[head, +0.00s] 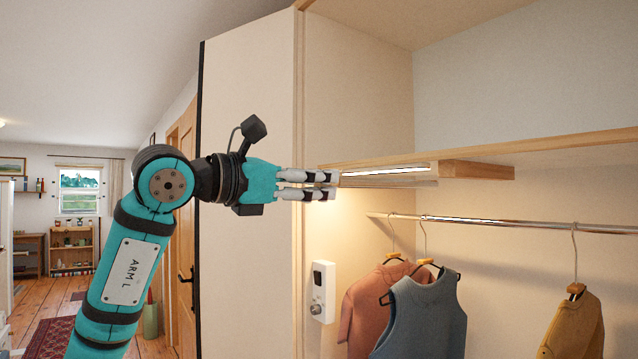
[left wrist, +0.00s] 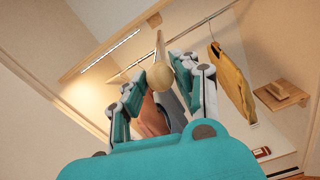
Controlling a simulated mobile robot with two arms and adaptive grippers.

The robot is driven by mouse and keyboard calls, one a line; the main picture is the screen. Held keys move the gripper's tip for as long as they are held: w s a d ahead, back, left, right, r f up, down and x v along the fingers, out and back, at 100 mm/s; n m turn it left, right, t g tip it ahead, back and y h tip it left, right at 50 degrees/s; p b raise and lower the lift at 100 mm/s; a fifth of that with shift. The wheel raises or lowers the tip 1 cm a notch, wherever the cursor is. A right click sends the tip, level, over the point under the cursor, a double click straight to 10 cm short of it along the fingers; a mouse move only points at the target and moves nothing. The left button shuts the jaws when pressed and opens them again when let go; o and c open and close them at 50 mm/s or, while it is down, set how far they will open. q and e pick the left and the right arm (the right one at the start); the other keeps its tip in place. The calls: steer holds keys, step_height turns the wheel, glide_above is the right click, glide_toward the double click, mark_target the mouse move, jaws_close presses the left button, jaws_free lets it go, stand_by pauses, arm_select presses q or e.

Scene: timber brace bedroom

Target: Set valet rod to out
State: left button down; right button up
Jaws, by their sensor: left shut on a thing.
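My left gripper (head: 328,185) is at the open wardrobe, level with the wooden shelf. In the left wrist view, a round pale wooden knob (left wrist: 160,76) sits between its two fingers, which close around it. A thin rod (left wrist: 160,46) runs back from the knob towards the shelf; I take this as the valet rod. In the head view the fingers hide the knob. A slim bar (head: 395,184) shows under the shelf beyond the fingertips; I cannot tell whether it is the same rod. My right gripper is in neither view.
A lit shelf (head: 480,158) is above a metal clothes rail (head: 500,222). A salmon top (head: 362,305), a blue vest (head: 425,315) and a mustard garment (head: 577,325) hang there. A white box with a knob (head: 322,292) is on the side panel. Open floor is at left.

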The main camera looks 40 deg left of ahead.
arm_select(q)
steer(key=c, duration=1)
jaws_free()
steer(key=shift+s, duration=0.1)
steer(key=v, duration=1.1)
steer(key=shift+s+a, duration=0.15)
steer(key=shift+s, duration=0.25)
